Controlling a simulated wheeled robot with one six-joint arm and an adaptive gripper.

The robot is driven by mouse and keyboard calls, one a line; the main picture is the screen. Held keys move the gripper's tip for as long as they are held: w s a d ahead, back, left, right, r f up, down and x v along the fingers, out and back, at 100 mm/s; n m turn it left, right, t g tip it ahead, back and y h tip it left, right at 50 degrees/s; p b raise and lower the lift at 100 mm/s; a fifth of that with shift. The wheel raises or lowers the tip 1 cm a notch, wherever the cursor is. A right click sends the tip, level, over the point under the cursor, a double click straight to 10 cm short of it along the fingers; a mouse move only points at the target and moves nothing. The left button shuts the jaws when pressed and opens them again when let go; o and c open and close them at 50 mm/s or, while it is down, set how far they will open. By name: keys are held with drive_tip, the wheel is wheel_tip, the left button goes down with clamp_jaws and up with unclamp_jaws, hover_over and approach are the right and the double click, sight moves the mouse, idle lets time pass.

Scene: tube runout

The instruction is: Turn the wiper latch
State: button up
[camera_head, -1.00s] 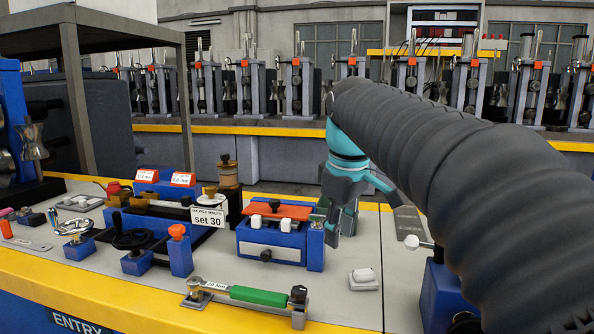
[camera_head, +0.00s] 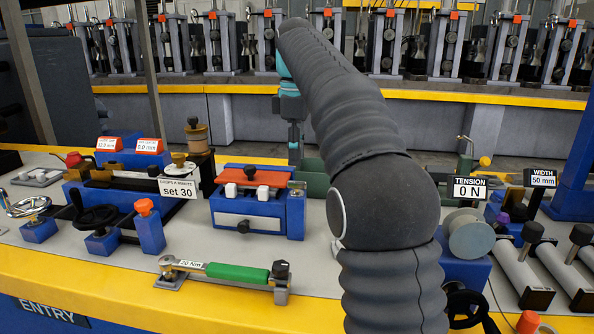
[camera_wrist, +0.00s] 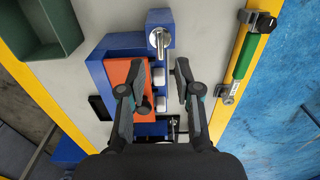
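The wiper unit is a blue block with an orange plate (camera_head: 252,177) and white pads, on the bench in the head view. A blue post (camera_head: 296,212) stands at its right end. In the wrist view, a silver latch (camera_wrist: 160,40) with a short lever sits on that post (camera_wrist: 158,17), and the orange plate (camera_wrist: 118,73) and white pads (camera_wrist: 159,78) lie below it. My gripper (camera_wrist: 160,72) is open and empty, with its fingers apart above the pads, short of the latch. In the head view, my gripper (camera_head: 293,150) points down at the unit's right end, partly behind my arm.
A green-handled bar (camera_head: 237,272) lies along the front edge. A set 30 sign (camera_head: 177,188) and hand wheels stand left. A green tray (camera_wrist: 38,30) lies beyond the unit. Tension (camera_head: 469,188) and width (camera_head: 543,178) displays stand right. Bare bench lies around the post.

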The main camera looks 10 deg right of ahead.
sight(297, 185)
drive_tip(key=shift+f, duration=2.9)
clamp_jaws()
